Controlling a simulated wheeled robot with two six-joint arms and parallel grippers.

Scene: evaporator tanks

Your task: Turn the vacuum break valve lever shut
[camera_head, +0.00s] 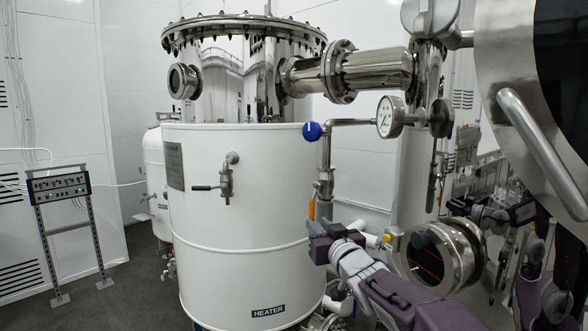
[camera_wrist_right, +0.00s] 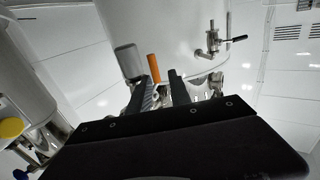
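An orange lever (camera_head: 311,209) hangs upright beside the steel valve and pipe (camera_head: 325,180) to the right of the white heater tank. It is the likely vacuum break valve lever, though no label shows. My right gripper (camera_head: 322,233) is just below it. In the right wrist view the gripper (camera_wrist_right: 162,82) has its two black fingers apart. The orange lever (camera_wrist_right: 153,68) shows just past the fingertips, in line with the gap and nearer the left finger. I cannot tell if they touch.
The white heater tank (camera_head: 240,225) stands close on the left, with a black-handled tap (camera_head: 225,180). A blue knob (camera_head: 312,131) and pressure gauge (camera_head: 390,117) are above my gripper. A round sight glass (camera_head: 428,257) is right of my forearm.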

